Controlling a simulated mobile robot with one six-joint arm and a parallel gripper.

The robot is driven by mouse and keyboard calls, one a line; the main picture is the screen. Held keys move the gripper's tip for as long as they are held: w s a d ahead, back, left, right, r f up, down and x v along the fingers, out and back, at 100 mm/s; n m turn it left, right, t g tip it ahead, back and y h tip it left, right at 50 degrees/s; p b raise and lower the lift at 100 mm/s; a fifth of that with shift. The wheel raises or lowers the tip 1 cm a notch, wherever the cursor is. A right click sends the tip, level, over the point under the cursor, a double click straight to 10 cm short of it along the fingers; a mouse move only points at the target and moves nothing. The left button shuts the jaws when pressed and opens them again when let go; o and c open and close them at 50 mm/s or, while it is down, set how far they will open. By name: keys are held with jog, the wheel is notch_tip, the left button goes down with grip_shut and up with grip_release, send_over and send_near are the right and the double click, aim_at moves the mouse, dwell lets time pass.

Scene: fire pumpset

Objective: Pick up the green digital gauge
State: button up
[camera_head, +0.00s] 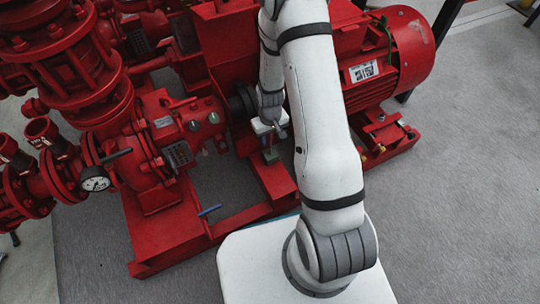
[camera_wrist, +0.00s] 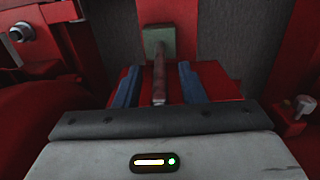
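A small green square-headed piece, which I take for the green digital gauge (camera_wrist: 159,42), shows in the wrist view at the end of a thin reddish-brown stem. No display on it can be made out. In the head view, a small green shape, seemingly the same gauge (camera_head: 270,156), is just below my gripper (camera_head: 269,133), by the red frame. In the wrist view my gripper (camera_wrist: 159,84) has its two blue fingers apart. The stem lies between them with a gap on each side. The fingertips are hard to make out in the head view.
Red pump pipework (camera_head: 75,75) fills the left and a red motor (camera_head: 385,60) stands right of my arm. A round dial gauge (camera_head: 95,181) is on the left pipe. A blue bar (camera_head: 209,211) is on the red base frame (camera_head: 165,240). Grey floor is clear at right.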

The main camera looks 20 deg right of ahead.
jog(key=shift+c, duration=0.6)
grip_shut()
dwell(0.7)
